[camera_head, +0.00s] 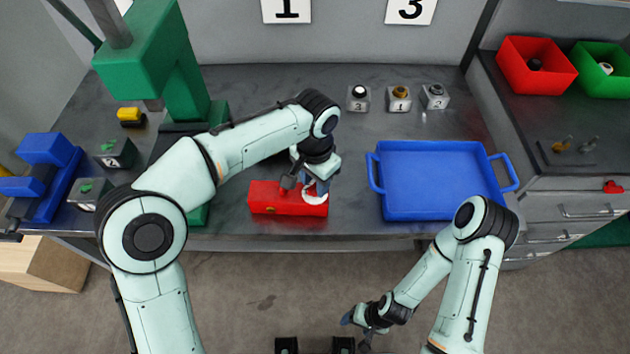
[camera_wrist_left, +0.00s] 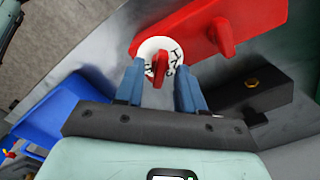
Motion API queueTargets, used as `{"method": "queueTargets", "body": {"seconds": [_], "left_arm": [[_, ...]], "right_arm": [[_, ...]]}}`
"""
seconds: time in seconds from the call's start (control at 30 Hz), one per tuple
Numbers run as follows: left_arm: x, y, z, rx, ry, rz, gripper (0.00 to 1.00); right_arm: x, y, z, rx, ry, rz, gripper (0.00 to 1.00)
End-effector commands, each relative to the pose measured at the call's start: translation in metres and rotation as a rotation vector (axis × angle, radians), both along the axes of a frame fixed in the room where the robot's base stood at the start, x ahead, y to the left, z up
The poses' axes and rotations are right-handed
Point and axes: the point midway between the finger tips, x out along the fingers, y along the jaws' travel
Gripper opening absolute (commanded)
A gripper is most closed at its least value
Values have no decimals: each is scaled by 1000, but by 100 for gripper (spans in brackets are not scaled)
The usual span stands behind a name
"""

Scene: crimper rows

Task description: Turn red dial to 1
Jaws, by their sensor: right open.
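The red dial unit (camera_head: 264,198) is a long red box near the table's front edge. Its round white dial plate (camera_head: 314,196) is at the right end, partly covered by my left gripper (camera_head: 317,187). In the left wrist view, the white plate (camera_wrist_left: 147,48) has dark marks and carries a red knob (camera_wrist_left: 159,68); a second red knob (camera_wrist_left: 222,35) stands on the box. My left gripper (camera_wrist_left: 160,80) is open, its blue fingers on either side of the plate's knob with gaps visible. The marks are too small to read. My right gripper (camera_head: 360,326) is open and empty, low in front of the table.
An empty blue tray (camera_head: 430,146) lies right of the dial unit. Several small numbered blocks (camera_head: 400,98) stand behind. A green press (camera_head: 160,60) stands at left. Red (camera_head: 515,72) and green (camera_head: 610,85) bins are at far right. A dark box (camera_wrist_left: 250,92) shows in the wrist view.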

Motion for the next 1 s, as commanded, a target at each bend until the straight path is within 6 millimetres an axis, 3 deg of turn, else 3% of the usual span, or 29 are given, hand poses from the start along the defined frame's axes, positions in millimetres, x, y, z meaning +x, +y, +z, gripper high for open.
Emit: {"method": "queueTargets", "body": {"seconds": [0.3,0.4,0.43,0.77,1.0], "left_arm": [[0,0,-2,-1,-1,0,38],[0,0,-2,-1,-1,0,6],[0,0,-2,-1,-1,0,0],[0,0,-2,0,-1,20,0],[0,0,-1,0,-3,126,0]], "right_arm": [[0,0,0,0,0,0,68],[0,0,0,0,0,0,68],[0,0,0,0,0,0,68],[0,0,0,0,-1,0,68],[2,0,3,0,-2,0,68]]}}
